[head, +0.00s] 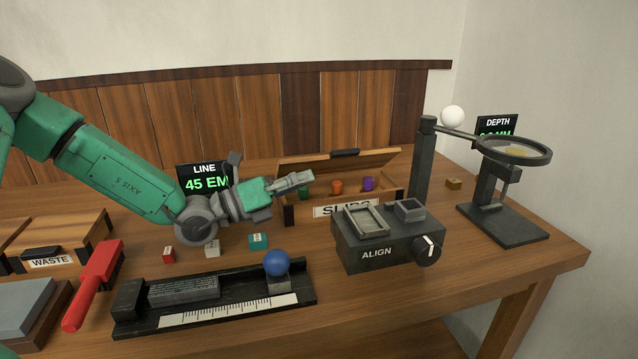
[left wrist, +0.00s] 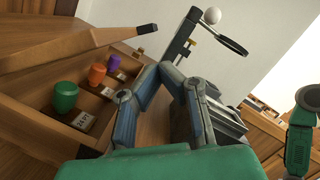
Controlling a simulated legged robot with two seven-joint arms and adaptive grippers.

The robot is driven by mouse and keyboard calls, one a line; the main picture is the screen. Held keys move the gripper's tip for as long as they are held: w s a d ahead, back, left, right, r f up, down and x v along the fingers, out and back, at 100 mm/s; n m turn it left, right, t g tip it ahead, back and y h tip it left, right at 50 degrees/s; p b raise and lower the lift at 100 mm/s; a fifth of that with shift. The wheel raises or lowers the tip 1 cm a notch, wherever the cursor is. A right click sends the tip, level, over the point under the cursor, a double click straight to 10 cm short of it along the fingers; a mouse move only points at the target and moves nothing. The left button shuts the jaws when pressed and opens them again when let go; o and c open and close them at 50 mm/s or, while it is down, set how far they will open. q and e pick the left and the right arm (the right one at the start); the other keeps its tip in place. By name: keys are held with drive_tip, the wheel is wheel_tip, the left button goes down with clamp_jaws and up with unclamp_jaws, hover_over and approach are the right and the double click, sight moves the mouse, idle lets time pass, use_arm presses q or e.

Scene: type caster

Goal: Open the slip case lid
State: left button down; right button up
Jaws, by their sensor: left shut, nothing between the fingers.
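The wooden slip case (head: 289,214), with a white SLIPS label (head: 340,209), stands at the back middle of the table. Its lid (head: 320,163) is raised and tilted, with a dark handle (head: 345,153) on its edge. Green, orange (head: 337,187) and purple (head: 368,184) pieces show inside. The left wrist view shows the raised lid (left wrist: 75,45) and the green piece (left wrist: 65,97) in its compartment. My left gripper (head: 308,177) is shut and empty at the case's left front, overlapping the opening in the head view. Contact cannot be told. My right gripper is out of view.
The ALIGN box (head: 385,245) stands close in front of the case, right of my gripper. A magnifier stand (head: 424,165) rises at the right. Small blocks (head: 258,241), a ruler tray (head: 215,315) and a red-handled tool (head: 93,284) lie in front and left.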

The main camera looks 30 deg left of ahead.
sight(335, 166)
use_arm(q)
drive_tip(key=x, duration=0.2)
drive_tip(key=b+x, duration=0.1)
drive_tip(key=x, duration=0.1)
drive_tip(key=a+x, duration=0.1)
drive_tip(key=x, duration=0.2)
drive_tip(key=shift+w+d+f, duration=0.15)
drive_tip(key=shift+w, duration=0.3)
drive_tip(key=shift+w+d, duration=0.2)
drive_tip(key=shift+d, duration=0.35)
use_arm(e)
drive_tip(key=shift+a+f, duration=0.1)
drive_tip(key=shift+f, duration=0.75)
use_arm(q)
drive_tip(key=shift+a, duration=0.1)
